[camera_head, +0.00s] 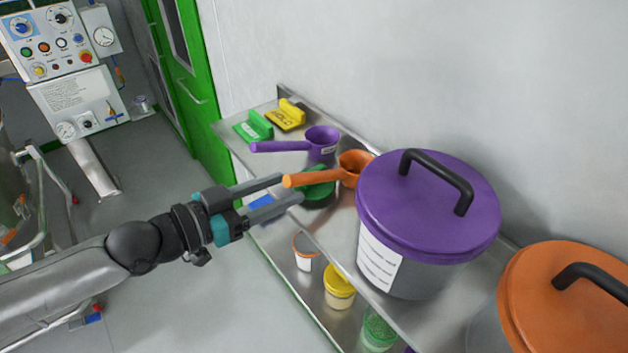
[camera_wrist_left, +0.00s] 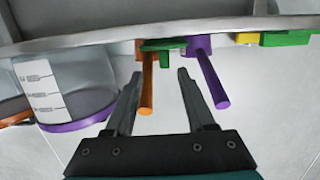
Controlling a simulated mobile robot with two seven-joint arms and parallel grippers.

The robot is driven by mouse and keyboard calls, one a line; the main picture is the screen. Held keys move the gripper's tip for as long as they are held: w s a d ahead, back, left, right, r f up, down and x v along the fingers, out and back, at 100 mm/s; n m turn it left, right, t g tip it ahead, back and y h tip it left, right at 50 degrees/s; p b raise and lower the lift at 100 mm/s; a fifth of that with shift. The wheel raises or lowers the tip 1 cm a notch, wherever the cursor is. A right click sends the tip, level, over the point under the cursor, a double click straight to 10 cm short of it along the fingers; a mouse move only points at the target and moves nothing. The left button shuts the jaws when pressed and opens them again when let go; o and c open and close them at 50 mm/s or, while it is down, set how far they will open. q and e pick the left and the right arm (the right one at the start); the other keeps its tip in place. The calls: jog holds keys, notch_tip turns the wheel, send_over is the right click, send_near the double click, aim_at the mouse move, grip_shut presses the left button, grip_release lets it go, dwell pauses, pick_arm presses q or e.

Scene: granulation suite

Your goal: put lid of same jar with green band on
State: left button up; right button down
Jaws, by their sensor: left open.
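A jar with a green rim (camera_head: 378,330) stands on the lower shelf in the head view, partly cut off by the upper shelf's edge; its contents look green. Green also shows in the wrist view (camera_wrist_left: 165,45). My left gripper (camera_head: 290,189) is open and empty at the shelf's front edge. In the wrist view the orange scoop's handle (camera_wrist_left: 147,88) appears between its fingers, with no contact visible. My right gripper is not in view.
A purple-lidded bucket (camera_head: 425,215) and an orange-lidded one (camera_head: 565,300) stand at right. A purple scoop (camera_head: 320,140), green block (camera_head: 254,126) and yellow block (camera_head: 287,114) sit behind. Yellow-lidded (camera_head: 340,288) and orange-rimmed (camera_head: 305,252) jars stand below.

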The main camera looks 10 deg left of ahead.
aim_at(303, 188)
pick_arm(q)
jog(key=shift+x, duration=0.85)
jog(key=shift+w+d+f+b, duration=0.25)
jog(key=shift+w+f+b, duration=0.15)
jog(key=shift+w, duration=0.2)
jog(key=shift+w+d+f+b, duration=0.25)
jog(key=shift+w+b, duration=0.2)
jog(key=shift+w, duration=0.15)
jog(key=shift+w+d, duration=0.45)
jog(key=shift+w, duration=0.1)
jog(key=shift+c, duration=0.2)
grip_shut()
